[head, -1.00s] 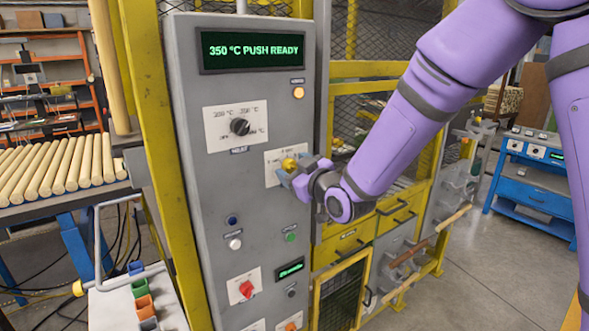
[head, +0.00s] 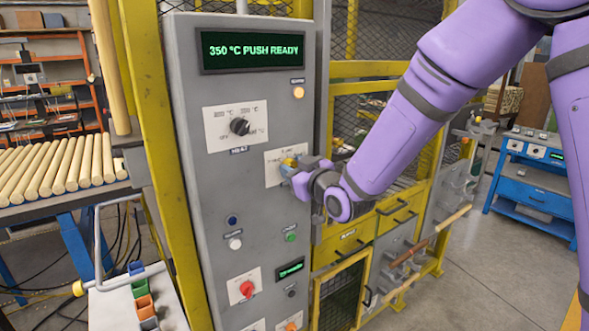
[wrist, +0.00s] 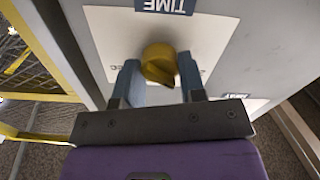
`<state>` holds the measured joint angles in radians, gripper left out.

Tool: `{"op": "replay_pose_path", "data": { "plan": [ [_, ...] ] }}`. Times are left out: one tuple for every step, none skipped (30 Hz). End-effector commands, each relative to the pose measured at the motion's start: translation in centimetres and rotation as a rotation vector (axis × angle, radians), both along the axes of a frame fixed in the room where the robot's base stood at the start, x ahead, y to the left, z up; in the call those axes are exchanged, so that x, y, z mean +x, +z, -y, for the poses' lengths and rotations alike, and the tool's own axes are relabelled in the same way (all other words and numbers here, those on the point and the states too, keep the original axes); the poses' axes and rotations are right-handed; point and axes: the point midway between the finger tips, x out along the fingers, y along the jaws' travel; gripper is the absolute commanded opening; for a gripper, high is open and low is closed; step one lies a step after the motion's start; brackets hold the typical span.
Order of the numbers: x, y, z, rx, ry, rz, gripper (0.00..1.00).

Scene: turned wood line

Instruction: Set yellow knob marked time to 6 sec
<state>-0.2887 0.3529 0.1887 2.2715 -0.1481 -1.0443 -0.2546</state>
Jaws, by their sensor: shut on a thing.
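The yellow knob (wrist: 159,64) sits on a white dial plate under a label reading TIME (wrist: 166,5), which appears upside down in the wrist view. My gripper (wrist: 160,78) has one finger on each side of the knob and is shut on it. In the head view the knob (head: 289,163) is partly hidden by my gripper (head: 292,168). The plate's setting marks are mostly covered or too small to read, so I cannot tell the knob's setting. The display (head: 252,50) reads "350 °C PUSH READY".
A black knob (head: 239,126) on a temperature plate is up and left of the yellow knob. Below are a green button (head: 291,237), a white button (head: 235,244) and a red switch (head: 247,289). A yellow frame post (head: 150,140) runs along the panel's left.

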Motion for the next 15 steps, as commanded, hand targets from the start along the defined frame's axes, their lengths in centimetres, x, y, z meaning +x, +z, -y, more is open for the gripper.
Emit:
{"op": "replay_pose_path", "data": {
  "plan": [
    [0.03,-0.01,0.03,0.025,0.0,-0.017,0.14],
    [0.04,0.0,0.05,0.043,0.0,-0.029,0.14],
    [0.04,0.0,0.05,0.069,0.0,-0.046,0.14],
    [0.03,0.01,0.03,0.089,0.0,-0.06,0.14],
    [0.02,0.01,0.02,0.112,0.0,-0.076,0.14],
    [0.05,0.01,0.05,0.142,0.0,-0.096,0.14],
    [0.07,0.01,0.09,0.165,-0.001,-0.111,0.14],
    [0.08,0.01,0.09,0.188,-0.001,-0.127,0.14],
    [0.06,0.01,0.07,0.22,0.0,-0.149,0.14],
    [0.06,0.01,0.07,0.244,0.0,-0.165,0.14],
    [0.08,0.01,0.09,0.267,-0.001,-0.18,0.14],
    [0.09,0.02,0.12,0.299,-0.001,-0.202,0.14],
    [0.09,0.03,0.11,0.322,-0.001,-0.218,0.14],
    [0.09,0.02,0.09,0.347,-0.001,-0.234,0.14],
    [0.1,0.02,0.11,0.378,-0.001,-0.255,0.14]
  ]
}}
